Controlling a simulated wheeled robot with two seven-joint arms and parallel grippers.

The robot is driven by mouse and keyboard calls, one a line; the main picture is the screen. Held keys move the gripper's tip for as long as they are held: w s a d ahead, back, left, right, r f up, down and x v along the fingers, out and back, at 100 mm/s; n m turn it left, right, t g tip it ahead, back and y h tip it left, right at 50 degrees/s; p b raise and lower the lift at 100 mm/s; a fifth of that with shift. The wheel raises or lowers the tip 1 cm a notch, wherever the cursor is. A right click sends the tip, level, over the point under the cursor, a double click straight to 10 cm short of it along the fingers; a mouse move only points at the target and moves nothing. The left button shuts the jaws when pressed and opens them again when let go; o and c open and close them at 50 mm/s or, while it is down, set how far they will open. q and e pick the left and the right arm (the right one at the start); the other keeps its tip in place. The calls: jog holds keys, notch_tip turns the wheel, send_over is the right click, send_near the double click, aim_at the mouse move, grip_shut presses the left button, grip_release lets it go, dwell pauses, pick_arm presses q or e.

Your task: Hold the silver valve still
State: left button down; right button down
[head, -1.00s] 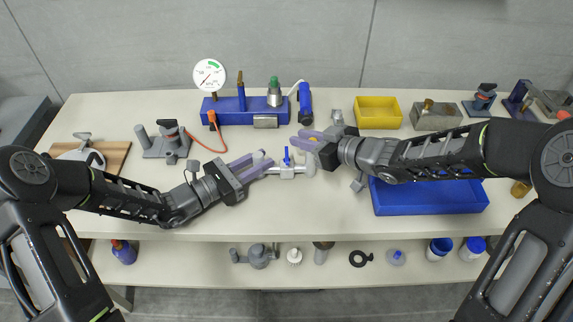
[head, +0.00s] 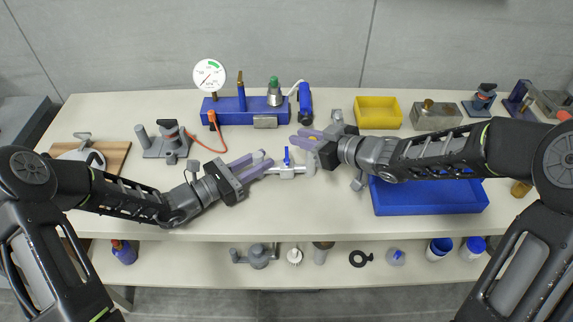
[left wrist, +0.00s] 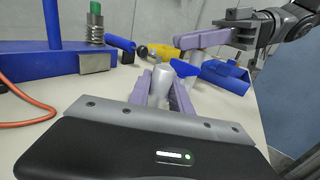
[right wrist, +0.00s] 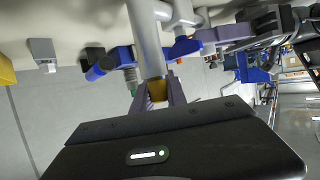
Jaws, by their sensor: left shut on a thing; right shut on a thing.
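The silver valve (head: 287,172) with a blue lever (head: 287,155) is at the middle of the table. My left gripper (head: 262,162) is shut on its left end; in the left wrist view, a grey rounded end of the silver valve (left wrist: 163,76) is between the fingers. My right gripper (head: 304,138) is above the valve's right end, shut on a brass-coloured piece (right wrist: 157,90). In the right wrist view, this piece sits at the end of a silver tube (right wrist: 147,40). The fingers partly hide the join.
Behind stands a blue block (head: 232,112) with a dial gauge (head: 209,75) and an orange cable. A yellow bin (head: 378,112) is behind my right arm; a blue tray (head: 430,200) is partly under it. The front middle of the table is clear.

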pick_arm(q)
jog(key=shift+f, duration=0.35)
pick_arm(e)
jog(key=shift+r, duration=0.2)
jog(key=shift+r, duration=2.2)
pick_arm(q)
jog(key=c, duration=1.4)
grip_release()
jog(key=o, duration=0.3)
jog(key=shift+r, duration=0.2)
jog(key=shift+a, duration=0.15)
pick_arm(e)
jog(key=shift+f, duration=0.1)
pick_arm(q)
jog(key=shift+b+v, duration=0.85)
jog(key=shift+v, duration=3.55)
pick_arm(e)
jog(key=shift+f, duration=0.85)
pick_arm(q)
jog(key=shift+r, duration=0.1)
pick_arm(e)
jog(key=shift+r, duration=0.15)
